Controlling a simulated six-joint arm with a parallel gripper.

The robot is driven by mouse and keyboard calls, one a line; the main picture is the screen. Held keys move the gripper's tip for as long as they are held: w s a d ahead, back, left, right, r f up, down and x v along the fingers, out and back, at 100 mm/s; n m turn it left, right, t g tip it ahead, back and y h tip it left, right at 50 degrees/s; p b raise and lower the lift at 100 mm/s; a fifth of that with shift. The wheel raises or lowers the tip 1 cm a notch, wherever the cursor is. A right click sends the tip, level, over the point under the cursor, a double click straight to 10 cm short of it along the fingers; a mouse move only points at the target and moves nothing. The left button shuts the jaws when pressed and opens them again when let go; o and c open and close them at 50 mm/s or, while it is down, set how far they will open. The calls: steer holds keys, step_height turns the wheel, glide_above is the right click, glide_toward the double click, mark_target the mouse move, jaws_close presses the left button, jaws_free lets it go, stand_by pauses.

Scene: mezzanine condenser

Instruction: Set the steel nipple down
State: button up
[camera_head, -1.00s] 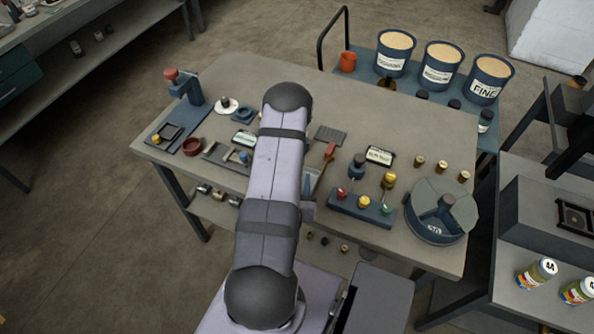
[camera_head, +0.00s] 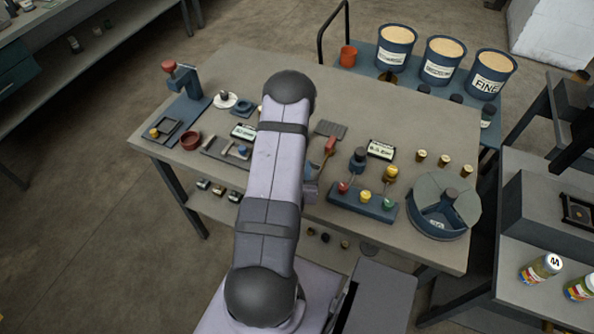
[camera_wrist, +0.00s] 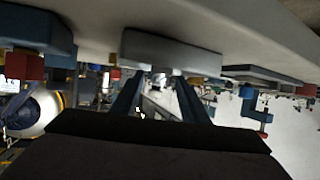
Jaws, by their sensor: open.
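In the wrist view my gripper (camera_wrist: 158,88) shows two blue fingers that stand apart. The view is tilted, with the grey work surface along its top. A pale grey block (camera_wrist: 172,52) lies just beyond the fingertips. A small shiny piece (camera_wrist: 160,78) shows between the fingers, against the block's edge; it may be the steel nipple, but it is too small to tell, and I cannot tell if a finger touches it. In the head view my arm hides the fingers and the bench middle, and I cannot pick out the nipple for certain.
Small metal pieces (camera_head: 218,190) lie on the lower shelf. The bench's back middle is clear.

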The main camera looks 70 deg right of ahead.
steer(key=shift+w+d, duration=0.1)
steer(key=shift+d, duration=0.05)
steer(key=shift+f, duration=0.1)
jaws_close()
stand_by(0.3)
steer(key=shift+r, duration=0.5)
step_height(320, 180, up, 7)
steer(key=p, duration=0.3)
steer(key=shift+f, duration=0.2)
steer(key=shift+r+p, duration=1.25)
steer(key=shift+p, duration=0.1)
